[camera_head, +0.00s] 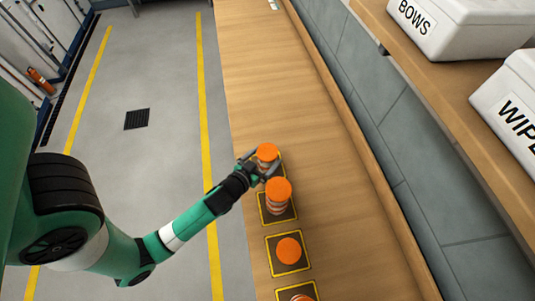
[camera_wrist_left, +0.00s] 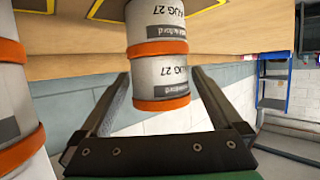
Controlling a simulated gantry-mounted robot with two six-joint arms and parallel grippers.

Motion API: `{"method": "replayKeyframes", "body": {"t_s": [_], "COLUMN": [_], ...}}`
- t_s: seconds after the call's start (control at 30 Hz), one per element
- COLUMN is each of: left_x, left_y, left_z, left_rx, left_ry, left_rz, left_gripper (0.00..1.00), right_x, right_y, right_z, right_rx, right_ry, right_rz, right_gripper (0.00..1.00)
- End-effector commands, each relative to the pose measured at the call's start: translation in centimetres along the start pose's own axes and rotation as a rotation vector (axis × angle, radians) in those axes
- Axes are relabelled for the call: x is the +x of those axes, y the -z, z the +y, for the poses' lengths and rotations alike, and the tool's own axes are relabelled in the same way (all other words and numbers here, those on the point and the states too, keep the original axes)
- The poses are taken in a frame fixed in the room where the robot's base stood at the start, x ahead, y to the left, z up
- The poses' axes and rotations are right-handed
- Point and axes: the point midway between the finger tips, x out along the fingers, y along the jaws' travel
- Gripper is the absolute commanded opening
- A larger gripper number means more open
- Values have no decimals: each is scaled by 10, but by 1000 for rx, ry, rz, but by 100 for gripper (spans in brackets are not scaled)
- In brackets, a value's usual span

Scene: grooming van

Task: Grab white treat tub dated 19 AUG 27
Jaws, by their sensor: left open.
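Tubs with orange lids stand in a row of yellow-edged dark squares on the wooden bench. My left gripper (camera_head: 262,167) is open at the farthest tub stack (camera_head: 267,151), beside a nearer stack (camera_head: 278,189). In the left wrist view, which looks upside down, two stacked white tubs (camera_wrist_left: 159,78) show between the open fingers (camera_wrist_left: 162,100), not gripped. Their labels read "AUG 27"; the day number is hidden. Part of another white tub stack (camera_wrist_left: 22,100) shows at the left edge. My right gripper is not in view.
A nearer tub (camera_head: 289,250) and a partly cut-off one (camera_head: 303,297) stand on closer squares. White bins marked BOWS (camera_head: 455,30) and WIPE (camera_head: 515,110) sit on the shelf at right. The far bench (camera_head: 255,70) is clear.

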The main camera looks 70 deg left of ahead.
Motion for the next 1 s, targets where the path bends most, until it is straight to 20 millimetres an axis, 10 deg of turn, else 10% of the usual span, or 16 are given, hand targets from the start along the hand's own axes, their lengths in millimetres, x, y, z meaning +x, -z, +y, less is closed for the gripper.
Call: {"method": "replayKeyframes", "body": {"t_s": [0.33,0.77,1.0], "left_x": [15,15,15], "left_y": [-1,-1,1], "left_z": [0,0,0], "left_rx": [1,1,1], "left_ry": [-1,-1,-1], "left_rz": [0,0,1], "left_gripper": [100,23,22], "right_x": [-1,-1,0], "right_y": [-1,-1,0], "right_z": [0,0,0], "right_rx": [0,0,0], "right_ry": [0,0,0], "right_rz": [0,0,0], "right_gripper": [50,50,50]}}
